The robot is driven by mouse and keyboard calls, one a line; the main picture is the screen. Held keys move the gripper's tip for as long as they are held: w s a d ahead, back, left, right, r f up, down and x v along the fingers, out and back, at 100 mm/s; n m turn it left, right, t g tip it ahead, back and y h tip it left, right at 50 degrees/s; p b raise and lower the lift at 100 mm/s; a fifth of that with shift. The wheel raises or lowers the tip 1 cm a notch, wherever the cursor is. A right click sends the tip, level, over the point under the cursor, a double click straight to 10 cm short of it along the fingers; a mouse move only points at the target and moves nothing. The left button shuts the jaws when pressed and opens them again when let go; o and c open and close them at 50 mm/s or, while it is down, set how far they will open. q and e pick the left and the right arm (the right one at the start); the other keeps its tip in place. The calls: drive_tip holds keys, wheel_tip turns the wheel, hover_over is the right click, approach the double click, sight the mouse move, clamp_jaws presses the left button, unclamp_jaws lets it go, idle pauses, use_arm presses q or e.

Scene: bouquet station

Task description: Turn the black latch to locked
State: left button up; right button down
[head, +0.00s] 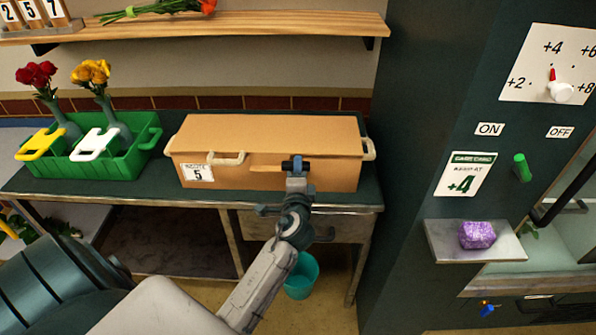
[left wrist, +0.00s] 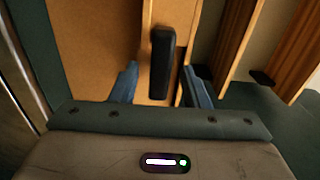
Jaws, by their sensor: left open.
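The black latch (left wrist: 162,62) is a short dark bar on the front of the tan wooden box (head: 270,139). In the left wrist view it stands nearly upright in the picture, between my two blue fingers, with a visible gap on each side. My left gripper (head: 296,166) is open at the box's front face, right of its middle; it also shows in the left wrist view (left wrist: 160,84). In the head view the gripper largely hides the latch. No lock marking is readable. My right gripper is not in view.
The box sits on a dark green bench with a white label (head: 198,173) and handles. A green crate (head: 92,162) with flower vases stands to the left. A wooden shelf (head: 220,25) runs above. A dark cabinet with a knob (head: 562,93) stands to the right.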

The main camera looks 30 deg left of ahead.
use_arm(q)
drive_tip(key=b+v, duration=0.2)
drive_tip(key=v, duration=0.8)
drive_tip(key=shift+s+d, duration=0.2)
drive_tip(key=shift+f, duration=0.15)
